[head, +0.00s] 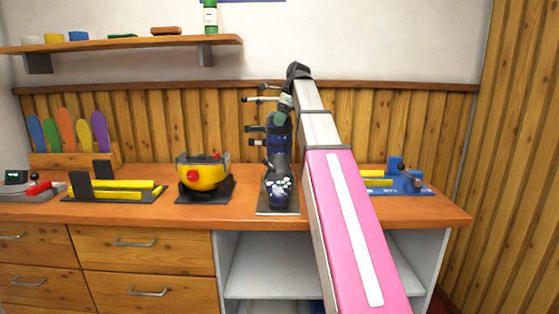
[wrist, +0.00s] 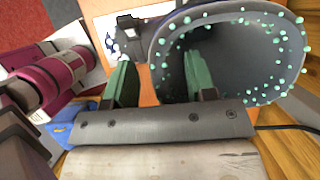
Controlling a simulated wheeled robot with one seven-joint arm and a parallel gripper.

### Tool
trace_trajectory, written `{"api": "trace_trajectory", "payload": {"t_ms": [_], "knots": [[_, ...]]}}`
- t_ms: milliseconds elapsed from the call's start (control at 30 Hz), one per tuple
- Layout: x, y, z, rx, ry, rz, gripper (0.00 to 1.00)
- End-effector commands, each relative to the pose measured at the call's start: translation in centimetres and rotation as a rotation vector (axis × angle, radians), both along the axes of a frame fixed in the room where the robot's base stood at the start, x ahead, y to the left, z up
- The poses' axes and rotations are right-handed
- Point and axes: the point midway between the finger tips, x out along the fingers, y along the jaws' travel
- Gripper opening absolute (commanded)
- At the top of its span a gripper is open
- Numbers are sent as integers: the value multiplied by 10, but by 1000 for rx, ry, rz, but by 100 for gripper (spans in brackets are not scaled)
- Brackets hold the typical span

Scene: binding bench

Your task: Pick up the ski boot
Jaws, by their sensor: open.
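The ski boot (head: 278,163) stands upright on a small dark mat on the bench in the head view. It is dark blue and black, with buckles on its left side and a light pattern on the toe. In the wrist view the boot's dark, open cuff (wrist: 235,45) with teal dots fills the upper right. My gripper (wrist: 160,80) is open, with green fingers. The right finger overlaps the cuff opening and the left finger is outside, so the near cuff wall appears between them. Contact cannot be told. In the head view my gripper (head: 286,102) is at the boot's top, partly hidden.
A yellow and black device (head: 204,178) stands left of the boot. A black and yellow fixture (head: 115,190) is farther left. A blue vise-like device (head: 402,180) is to the right, partly behind my arm. Colourful ski tips (head: 67,133) stand at the back left. A shelf (head: 120,44) hangs above.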

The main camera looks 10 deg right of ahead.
Motion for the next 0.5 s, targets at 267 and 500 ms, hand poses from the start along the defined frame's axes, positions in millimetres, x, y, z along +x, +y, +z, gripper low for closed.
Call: {"api": "trace_trajectory", "payload": {"t_ms": [267, 500], "knots": [[-4, 3, -4, 0, 0, -1, 51], [-4, 2, -4, 0, 0, -1, 0]]}}
